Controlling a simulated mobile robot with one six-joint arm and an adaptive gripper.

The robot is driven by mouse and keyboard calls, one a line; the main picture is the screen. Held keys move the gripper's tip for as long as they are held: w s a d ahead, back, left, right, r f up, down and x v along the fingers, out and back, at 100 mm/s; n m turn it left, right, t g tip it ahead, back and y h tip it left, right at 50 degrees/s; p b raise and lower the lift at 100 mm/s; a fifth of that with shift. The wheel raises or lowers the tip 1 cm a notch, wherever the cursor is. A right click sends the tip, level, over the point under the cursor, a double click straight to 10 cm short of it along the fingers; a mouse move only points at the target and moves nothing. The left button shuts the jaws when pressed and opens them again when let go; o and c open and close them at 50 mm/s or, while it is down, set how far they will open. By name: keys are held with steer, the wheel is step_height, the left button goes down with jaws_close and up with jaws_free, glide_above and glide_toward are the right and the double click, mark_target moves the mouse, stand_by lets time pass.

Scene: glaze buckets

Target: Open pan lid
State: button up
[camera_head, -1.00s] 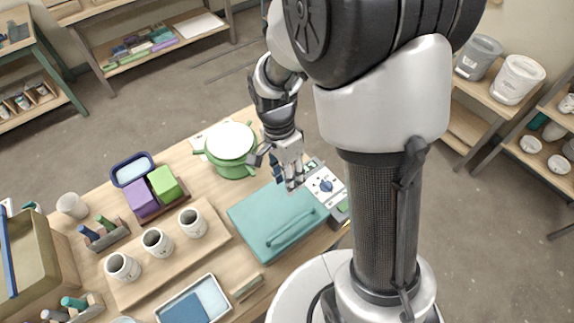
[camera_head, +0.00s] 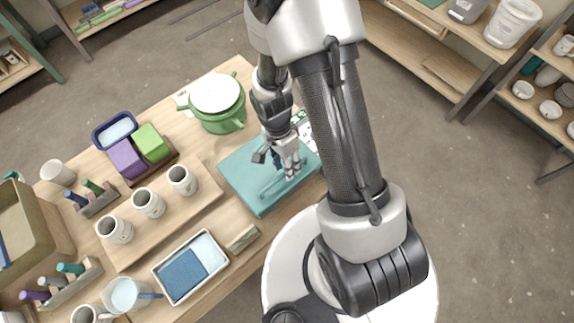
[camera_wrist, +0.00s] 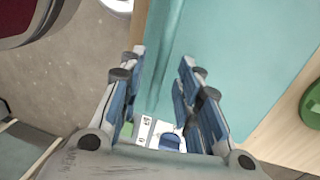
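The pan is a flat box with a wide teal lid (camera_head: 240,187) and a raised bar handle (camera_head: 272,190) along its near right side. The lid lies flat and looks closed. My gripper (camera_head: 279,170) is over the lid's right part, near the handle. In the wrist view the fingers of my gripper (camera_wrist: 163,57) are apart, with the handle (camera_wrist: 167,45) running between and beyond their tips. I cannot tell whether they touch it. The control panel with a blue knob (camera_wrist: 170,142) shows between the finger bases.
A green pot with a white lid (camera_head: 216,93) stands behind the pan. Purple and green blocks (camera_head: 139,153), several cups (camera_head: 148,203) on a board and a blue-and-white tray (camera_head: 191,266) are to the left. Open floor (camera_head: 475,215) lies to the right.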

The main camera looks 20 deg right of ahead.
steer(key=shift+f, duration=0.35)
steer(key=shift+c, duration=0.3)
jaws_close()
